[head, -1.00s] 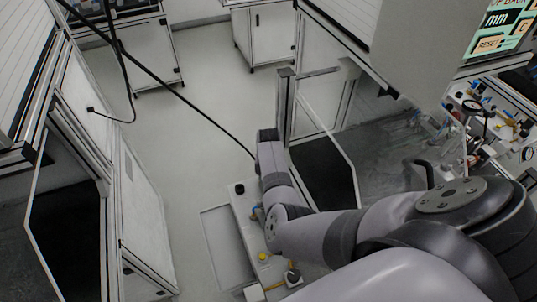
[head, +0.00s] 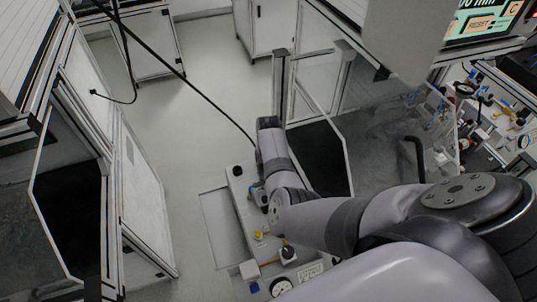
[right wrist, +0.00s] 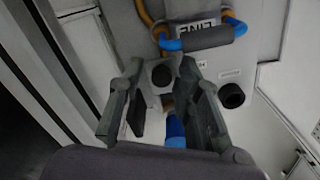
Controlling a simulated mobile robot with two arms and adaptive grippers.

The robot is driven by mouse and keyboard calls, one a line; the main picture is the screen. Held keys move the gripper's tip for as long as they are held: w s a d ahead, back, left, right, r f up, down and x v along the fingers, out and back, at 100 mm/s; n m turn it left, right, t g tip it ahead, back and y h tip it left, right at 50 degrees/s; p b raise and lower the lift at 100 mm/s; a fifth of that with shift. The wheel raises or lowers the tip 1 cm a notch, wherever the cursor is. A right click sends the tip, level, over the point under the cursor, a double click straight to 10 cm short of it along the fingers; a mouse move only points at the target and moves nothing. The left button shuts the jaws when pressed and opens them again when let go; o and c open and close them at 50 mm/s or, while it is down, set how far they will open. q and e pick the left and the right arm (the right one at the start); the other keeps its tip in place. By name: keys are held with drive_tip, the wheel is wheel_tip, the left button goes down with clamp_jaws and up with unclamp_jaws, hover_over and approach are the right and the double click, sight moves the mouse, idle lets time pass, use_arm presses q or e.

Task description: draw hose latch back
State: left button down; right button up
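In the right wrist view my right gripper (right wrist: 161,72) is open, its two dark fingers spread. A round black knob (right wrist: 163,76) shows between the fingertips; I cannot tell whether they touch it. Beyond them is a U-shaped handle (right wrist: 208,38) with blue ends and a dark grey grip, in front of a "LINE" label; it looks like the hose latch, but I cannot be sure. In the head view my right arm reaches over the light grey bench unit (head: 238,187) and hides its gripper. My left gripper is not in view.
A second black knob (right wrist: 231,95) stands right of the fingers, and a blue part (right wrist: 175,131) lies below between them. A yellow button (head: 258,235) and a gauge (head: 281,287) sit on the unit.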

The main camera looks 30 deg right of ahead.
drive_tip(key=shift+o, duration=0.4)
drive_tip(key=shift+w, duration=0.1)
drive_tip(key=shift+r, duration=0.1)
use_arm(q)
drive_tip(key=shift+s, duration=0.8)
use_arm(e)
wheel_tip(320, 180, up, 12)
